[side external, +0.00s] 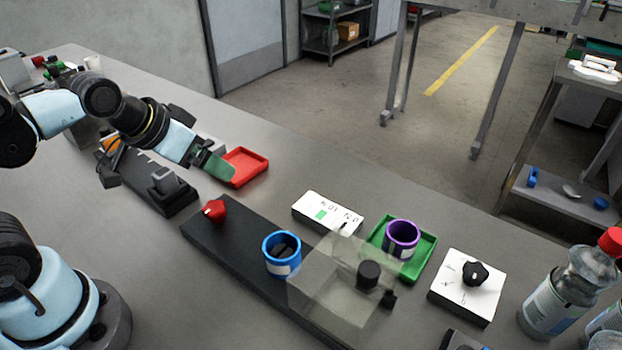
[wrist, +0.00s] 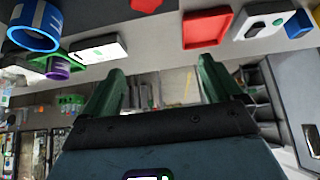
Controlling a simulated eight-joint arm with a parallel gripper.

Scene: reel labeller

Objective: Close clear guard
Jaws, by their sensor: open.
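The clear guard (side external: 325,270) is a see-through, smoky box at the right end of the long black base (side external: 235,240) in the side external view. A black knob (side external: 369,274) shows at its right part; I cannot tell how far the guard is swung or slid. I cannot make out the guard in the wrist view. My gripper (side external: 217,167) is at the upper left, above the bench near the red tray and well away from the guard. Its green fingers stand apart and empty in the wrist view (wrist: 160,88).
A blue reel (side external: 282,255) stands on the black base, left of the guard. A red knob (side external: 215,210) sits at its far end. A purple reel (side external: 402,238) in a green tray (side external: 428,250), a white switch box (side external: 328,212), a white knob box (side external: 462,295) and bottles (side external: 562,290) stand nearby. The red tray (side external: 246,167) is empty.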

